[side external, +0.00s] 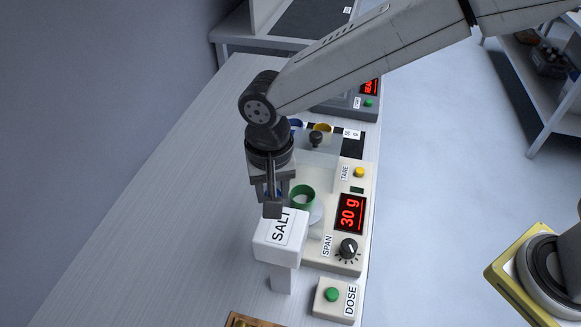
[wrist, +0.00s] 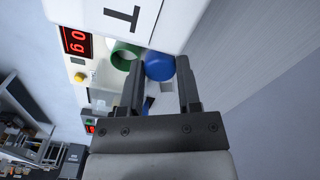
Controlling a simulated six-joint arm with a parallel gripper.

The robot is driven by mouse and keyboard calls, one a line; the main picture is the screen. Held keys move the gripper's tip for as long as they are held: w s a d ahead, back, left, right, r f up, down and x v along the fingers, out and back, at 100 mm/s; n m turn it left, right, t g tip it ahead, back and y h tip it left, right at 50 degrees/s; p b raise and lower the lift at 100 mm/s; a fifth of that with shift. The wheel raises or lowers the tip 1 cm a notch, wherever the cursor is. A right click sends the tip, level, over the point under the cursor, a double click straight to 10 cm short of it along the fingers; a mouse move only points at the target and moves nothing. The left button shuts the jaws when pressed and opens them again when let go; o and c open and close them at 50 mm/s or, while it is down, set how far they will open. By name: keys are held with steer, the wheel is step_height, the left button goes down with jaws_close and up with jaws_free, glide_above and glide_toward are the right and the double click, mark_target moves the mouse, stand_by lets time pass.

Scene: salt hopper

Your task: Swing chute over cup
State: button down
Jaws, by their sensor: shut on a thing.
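The white SALT hopper (side external: 281,240) stands on its post at the bench's front. In the wrist view the hopper (wrist: 110,18) fills the top. My gripper (side external: 274,204) points down just behind the hopper. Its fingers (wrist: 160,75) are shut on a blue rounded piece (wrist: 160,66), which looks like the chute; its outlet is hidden. The green cup (side external: 303,196) stands on the scale, just right of my gripper. In the wrist view the cup (wrist: 125,55) shows left of the blue piece, close to it.
The scale display (side external: 350,213) reads 30 g, with a SPAN knob (side external: 348,248) below. A DOSE button box (side external: 334,298) is in front. The bench left of my gripper is clear.

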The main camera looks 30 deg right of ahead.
steer(key=shift+s+d+m, duration=0.3)
steer(key=shift+d+m, duration=0.2)
steer(key=shift+m, duration=0.4)
steer(key=shift+s+d+m, duration=0.35)
steer(key=shift+d+m, duration=0.2)
steer(key=shift+m, duration=0.35)
steer(key=shift+s+d+m, duration=0.3)
steer(key=shift+d+m, duration=0.2)
steer(key=shift+m, duration=0.4)
steer(key=shift+c, duration=1.5)
jaws_free()
step_height(320, 180, up, 8)
steer(key=shift+d+f, duration=0.15)
